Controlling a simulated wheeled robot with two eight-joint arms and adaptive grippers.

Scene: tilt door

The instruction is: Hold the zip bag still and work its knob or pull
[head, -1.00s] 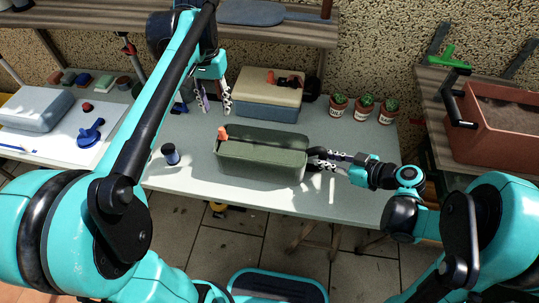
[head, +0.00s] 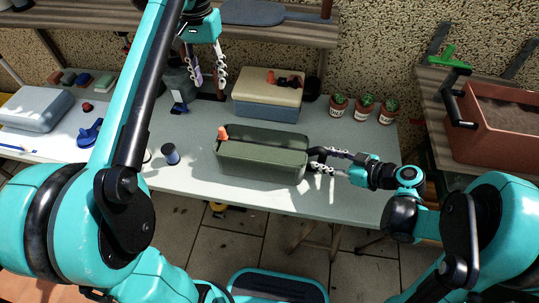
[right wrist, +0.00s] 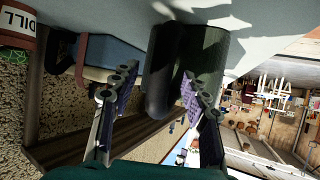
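The zip bag is a long dark green box-shaped bag (head: 262,158) on the middle of the table. A small orange pull (head: 222,133) stands at its left end. My right gripper (head: 322,161) is at the bag's right end, its fingers spread around a dark loop there. In the right wrist view the dark loop (right wrist: 165,75) lies between the fingertips, with a gap beside the left finger; the bag (right wrist: 208,60) is behind it. My left gripper (head: 208,80) is open and empty, fingers downward, above and behind the bag's left end, apart from the pull.
A blue box with a cream lid (head: 268,88) stands behind the bag, with several potted cacti (head: 363,108) to its right. A dark spool-like cylinder (head: 170,154) stands left of the bag. The table (head: 345,200) is clear in front.

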